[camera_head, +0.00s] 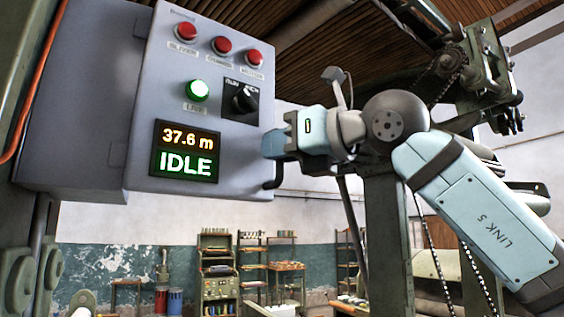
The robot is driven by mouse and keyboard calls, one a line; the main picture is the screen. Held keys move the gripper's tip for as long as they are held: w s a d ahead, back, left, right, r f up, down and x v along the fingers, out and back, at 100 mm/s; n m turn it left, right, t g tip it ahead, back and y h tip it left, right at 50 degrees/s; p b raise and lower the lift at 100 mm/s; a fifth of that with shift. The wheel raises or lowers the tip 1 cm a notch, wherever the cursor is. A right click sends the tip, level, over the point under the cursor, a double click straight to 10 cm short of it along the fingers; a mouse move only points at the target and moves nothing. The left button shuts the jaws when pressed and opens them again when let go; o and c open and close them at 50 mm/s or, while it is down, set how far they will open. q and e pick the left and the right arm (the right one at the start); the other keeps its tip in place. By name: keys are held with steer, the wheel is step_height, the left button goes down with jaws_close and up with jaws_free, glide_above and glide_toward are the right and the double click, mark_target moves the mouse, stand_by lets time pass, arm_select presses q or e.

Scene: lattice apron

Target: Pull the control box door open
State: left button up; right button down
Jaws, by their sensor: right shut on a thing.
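The grey control box (75,110) hangs at the upper left. Its door (140,130) faces me and carries red buttons, a lit green button, a dark selector knob and a display reading "37.6 m" and "IDLE". A dark handle (271,183) shows at the door's right edge, its lower bend visible below my gripper. My right gripper (273,145) is shut on this handle, and its fingers hide the upper part. The arm reaches in from the right. I cannot tell whether the door stands ajar. My left gripper is not in view.
A dark green machine frame (388,240) with chains and rollers stands behind my right arm. An orange cable (38,80) runs along the far left. Shelves (283,262) and a green cabinet (219,270) stand far back by the wall.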

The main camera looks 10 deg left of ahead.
steer(key=shift+s+d+b, duration=0.25)
steer(key=shift+s+b, duration=0.1)
steer(key=shift+s, duration=0.2)
steer(key=shift+s+d+b, duration=0.2)
steer(key=shift+s+b, duration=0.15)
steer(key=shift+s, duration=0.15)
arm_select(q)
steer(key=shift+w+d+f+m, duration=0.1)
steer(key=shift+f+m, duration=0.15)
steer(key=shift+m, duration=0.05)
arm_select(e)
steer(key=shift+s, duration=0.1)
steer(key=shift+d, duration=0.1)
steer(key=c, duration=1.2)
jaws_free()
steer(key=shift+s, duration=0.1)
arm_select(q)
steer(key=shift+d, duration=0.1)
